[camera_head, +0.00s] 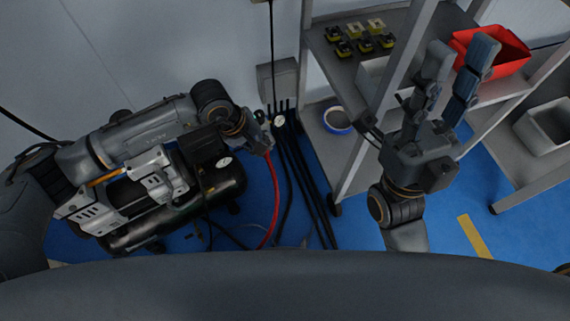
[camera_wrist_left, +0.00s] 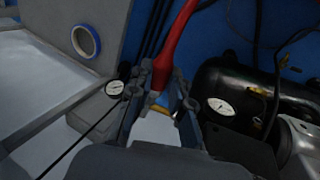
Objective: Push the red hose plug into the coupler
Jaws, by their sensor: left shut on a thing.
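The red hose (camera_head: 275,197) rises from the blue floor to my left gripper (camera_head: 262,132) in the head view. In the left wrist view the hose (camera_wrist_left: 176,38) runs down to its plug end (camera_wrist_left: 162,76), which sits between the fingers of my left gripper (camera_wrist_left: 162,92). The gripper is shut on the plug. A small brass-coloured part (camera_wrist_left: 158,99) shows just past the plug; I cannot tell whether it is the coupler or whether they touch. My right gripper (camera_head: 461,60) is open and empty, raised in front of the shelf.
An air compressor (camera_head: 225,182) stands under my left arm; its gauge (camera_wrist_left: 221,107) shows beside the left fingers. Another gauge (camera_wrist_left: 115,88) is on the other side. Black hoses (camera_head: 300,175) hang by the grey shelf (camera_head: 345,165). A red bin (camera_head: 508,50) is on the shelf.

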